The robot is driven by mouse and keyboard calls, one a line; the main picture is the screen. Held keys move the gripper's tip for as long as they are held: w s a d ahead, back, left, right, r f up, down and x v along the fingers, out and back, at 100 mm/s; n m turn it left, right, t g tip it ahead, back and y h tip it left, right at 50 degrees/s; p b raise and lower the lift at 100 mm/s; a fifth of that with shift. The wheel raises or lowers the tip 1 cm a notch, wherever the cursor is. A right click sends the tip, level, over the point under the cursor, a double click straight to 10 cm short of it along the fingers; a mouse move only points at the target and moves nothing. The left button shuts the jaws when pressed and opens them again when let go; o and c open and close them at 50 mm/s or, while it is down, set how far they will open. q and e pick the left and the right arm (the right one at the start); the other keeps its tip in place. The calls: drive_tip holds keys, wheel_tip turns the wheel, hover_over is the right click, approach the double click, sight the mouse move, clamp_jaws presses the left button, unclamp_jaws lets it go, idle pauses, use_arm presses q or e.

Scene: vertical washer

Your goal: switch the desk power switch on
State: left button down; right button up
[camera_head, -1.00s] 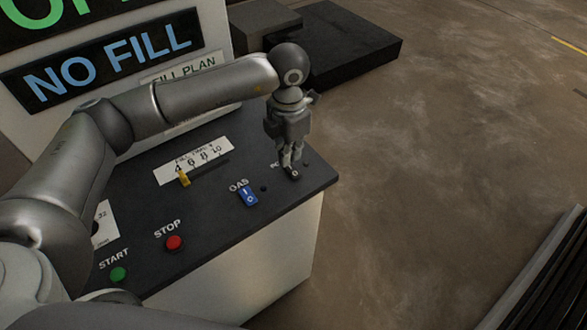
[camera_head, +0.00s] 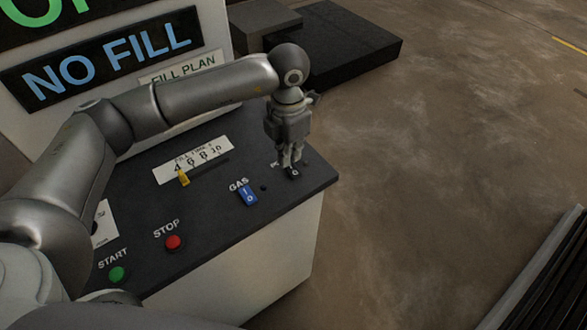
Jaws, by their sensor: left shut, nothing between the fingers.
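The power switch (camera_head: 294,171) is a small dark part near the right end of the dark desk top (camera_head: 215,218). Its label is mostly hidden behind my left gripper, with only the first letters showing. My left gripper (camera_head: 289,170) is shut and empty, pointing down at the switch with its fingertips at it. I cannot tell whether they touch it, or which way the switch is set. My right gripper is not in view.
On the desk are a blue GAS rocker switch (camera_head: 248,195), a red STOP button (camera_head: 173,242), a green START button (camera_head: 117,274) and a yellow slider (camera_head: 184,179). A NO FILL sign (camera_head: 105,60) stands behind. Open floor (camera_head: 430,160) lies to the right.

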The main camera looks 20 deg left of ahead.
use_arm(q)
drive_tip(key=shift+f+b, duration=0.85)
drive_tip(key=shift+f, duration=0.2)
drive_tip(key=shift+r, duration=0.2)
drive_tip(key=shift+r+p, duration=1.65)
drive_tip(key=shift+r, duration=1.75)
